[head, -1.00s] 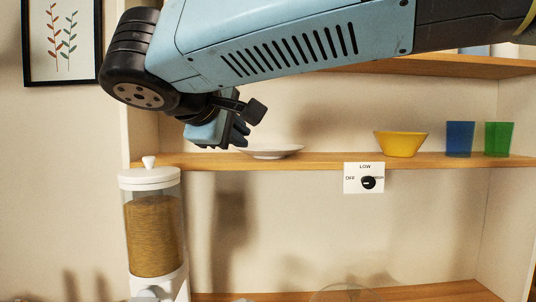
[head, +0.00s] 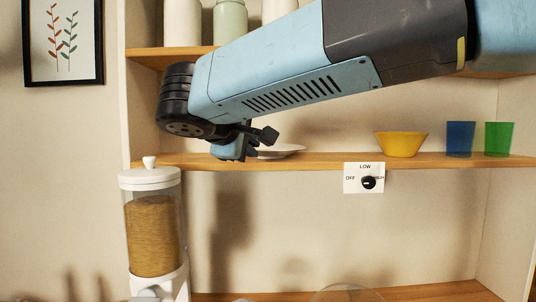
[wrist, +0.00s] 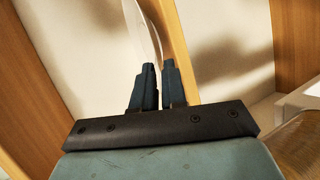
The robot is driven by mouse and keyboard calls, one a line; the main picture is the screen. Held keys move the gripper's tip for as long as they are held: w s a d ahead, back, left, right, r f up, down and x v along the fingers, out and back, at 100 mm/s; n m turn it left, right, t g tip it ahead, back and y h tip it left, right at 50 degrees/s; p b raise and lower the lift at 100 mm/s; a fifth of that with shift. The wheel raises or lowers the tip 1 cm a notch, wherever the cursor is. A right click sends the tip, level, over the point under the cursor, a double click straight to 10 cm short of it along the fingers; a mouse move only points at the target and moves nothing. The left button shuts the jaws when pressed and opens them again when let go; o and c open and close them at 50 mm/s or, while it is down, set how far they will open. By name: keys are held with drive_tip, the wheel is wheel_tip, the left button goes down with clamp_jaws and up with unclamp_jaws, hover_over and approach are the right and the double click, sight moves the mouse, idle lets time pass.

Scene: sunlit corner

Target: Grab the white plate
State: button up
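The white plate (head: 281,151) lies flat on the wooden shelf, with its left part hidden by my gripper in the head view. In the wrist view the plate (wrist: 143,25) shows nearly edge-on as a thin pale shape above the fingers. My gripper (head: 247,153) is at the plate's left side, close above the shelf. In the wrist view my gripper (wrist: 159,68) has its two dark fingers a small gap apart, and the plate's rim reaches to the gap between the tips. I cannot see firm contact with the rim.
A yellow bowl (head: 400,145), a blue cup (head: 460,139) and a green cup (head: 498,139) stand to the right on the same shelf (head: 330,161). A grain dispenser (head: 152,232) stands at the lower left. Pale jars (head: 230,22) stand on the upper shelf.

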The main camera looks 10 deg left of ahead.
sight(269, 152)
drive_tip(key=x, duration=0.4)
drive_tip(key=shift+a, duration=0.1)
clamp_jaws()
drive_tip(key=shift+s, duration=0.1)
idle(0.3)
